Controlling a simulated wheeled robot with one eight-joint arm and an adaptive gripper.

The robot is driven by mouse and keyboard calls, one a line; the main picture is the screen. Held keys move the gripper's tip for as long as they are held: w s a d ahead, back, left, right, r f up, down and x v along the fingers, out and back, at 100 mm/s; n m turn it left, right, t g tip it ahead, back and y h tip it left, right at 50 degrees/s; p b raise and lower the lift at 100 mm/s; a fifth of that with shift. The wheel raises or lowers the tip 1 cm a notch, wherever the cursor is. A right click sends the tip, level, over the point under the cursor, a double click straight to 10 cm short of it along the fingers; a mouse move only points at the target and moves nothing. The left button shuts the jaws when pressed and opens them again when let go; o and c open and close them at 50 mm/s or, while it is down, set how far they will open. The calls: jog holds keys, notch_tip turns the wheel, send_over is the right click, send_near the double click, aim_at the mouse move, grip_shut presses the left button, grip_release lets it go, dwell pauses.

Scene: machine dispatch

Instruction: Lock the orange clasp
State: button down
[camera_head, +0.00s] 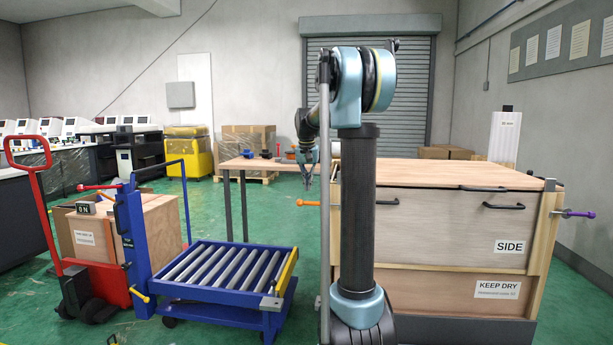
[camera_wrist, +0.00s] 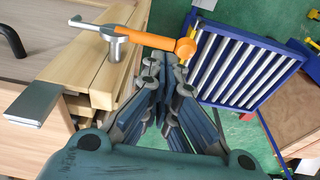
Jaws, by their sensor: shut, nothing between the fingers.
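The orange clasp (camera_head: 307,203) sticks out to the left from the left side of the large wooden crate (camera_head: 450,225). In the wrist view, the clasp (camera_wrist: 147,38) is an orange lever with a round orange end on the right, a grey metal post, and a pale hooked tip on the left. It lies across the crate's wooden edge battens. My gripper (camera_head: 308,182) is just above the clasp in the head view. In the wrist view, my gripper (camera_wrist: 165,66) is shut and empty, its fingertips close to the round end; I cannot tell whether they touch.
A purple clasp (camera_head: 578,213) is on the crate's right side. A blue roller cart (camera_head: 225,274) stands to the left, beside a red pallet truck (camera_head: 75,278). A wooden table (camera_head: 262,165) with small parts stands behind. Green floor is open between cart and crate.

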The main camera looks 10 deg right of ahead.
aim_at(308, 202)
jog(key=shift+w+d+f, duration=0.1)
jog(key=shift+w+f, duration=0.15)
jog(key=shift+f, duration=0.95)
jog(key=shift+w+d+f, duration=0.1)
jog(key=shift+w+f, duration=0.1)
jog(key=shift+f, duration=1)
jog(key=shift+f, duration=0.1)
